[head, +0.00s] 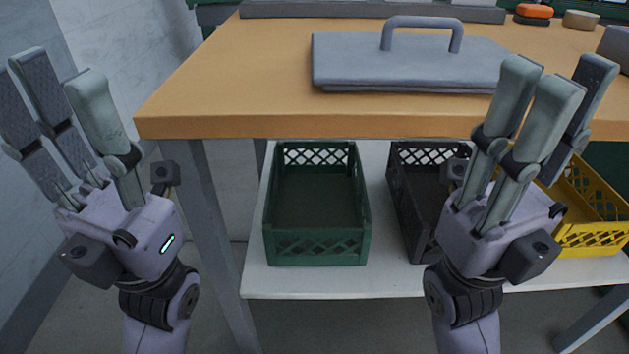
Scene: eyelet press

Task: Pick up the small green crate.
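The small green crate (317,247) stands upright and empty on the white lower shelf under the workbench, left of centre in the head view. My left gripper (62,85) is raised to the left of the table, fingers pointing up, open and empty. My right gripper (556,85) is raised at the right, in front of the table edge, fingers pointing up, open and empty. Both grippers are apart from the green crate. The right hand partly hides the black crate behind it.
A black crate (404,200) and a yellow crate (590,235) stand right of the green one on the white shelf (330,283). The wooden tabletop (220,85) overhangs them and holds a grey plate with a handle (410,65). A table leg (215,230) stands left of the green crate.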

